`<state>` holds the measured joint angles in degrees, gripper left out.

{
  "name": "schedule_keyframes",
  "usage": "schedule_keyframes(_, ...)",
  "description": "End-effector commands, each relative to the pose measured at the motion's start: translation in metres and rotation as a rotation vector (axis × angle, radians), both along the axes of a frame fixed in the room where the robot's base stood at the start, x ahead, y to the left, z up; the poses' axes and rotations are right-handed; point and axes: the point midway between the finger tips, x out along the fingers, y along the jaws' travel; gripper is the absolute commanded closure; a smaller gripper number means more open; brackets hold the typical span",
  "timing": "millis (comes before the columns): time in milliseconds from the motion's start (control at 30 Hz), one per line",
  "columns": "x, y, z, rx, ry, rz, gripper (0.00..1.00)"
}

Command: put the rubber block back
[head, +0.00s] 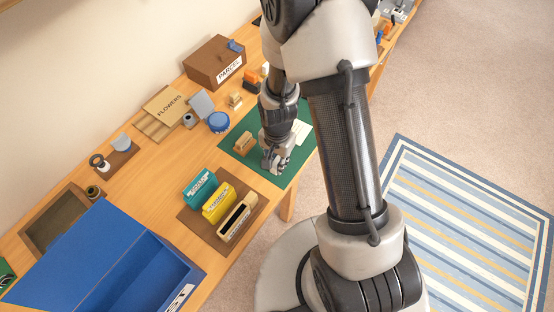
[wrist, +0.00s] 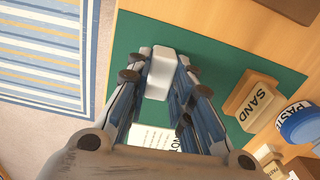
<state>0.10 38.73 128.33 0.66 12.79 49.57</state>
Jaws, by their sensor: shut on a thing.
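My gripper (head: 275,160) is low over the green mat (head: 295,170). In the wrist view its fingers (wrist: 160,85) are shut on a plain white block (wrist: 158,75), likely the rubber block; no label shows on it. In the head view the block is mostly hidden by my gripper. I cannot tell if it touches the mat. A wooden block marked SAND (wrist: 252,100) lies on the mat beside my gripper, apart from it; it also shows in the head view (head: 244,143).
A brown tray (head: 188,219) holds a teal box (head: 199,188), a yellow box (head: 218,203) and a tan holder with a dark slot (head: 238,218). A blue paste tub (head: 219,123), a parcel box (head: 213,61) and a large blue box (head: 100,260) stand on the table.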

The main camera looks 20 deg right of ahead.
Motion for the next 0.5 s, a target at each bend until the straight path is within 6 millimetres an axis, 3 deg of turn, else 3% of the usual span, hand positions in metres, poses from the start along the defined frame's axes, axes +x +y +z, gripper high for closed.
schedule_keyframes(67, 0.0001, 0.0000, -0.0014, 0.000, 0.000, 0.000, 1.00)
schedule_keyframes(100, 0.0001, 0.0000, -0.0009, 0.000, 0.000, 0.000, 0.76)
schedule_keyframes(400, 0.0001, 0.0000, -0.0007, 0.000, 0.000, 0.000, 0.56)
schedule_keyframes(500, 0.0001, 0.0001, -0.0007, 0.000, 0.000, 0.000, 0.56)
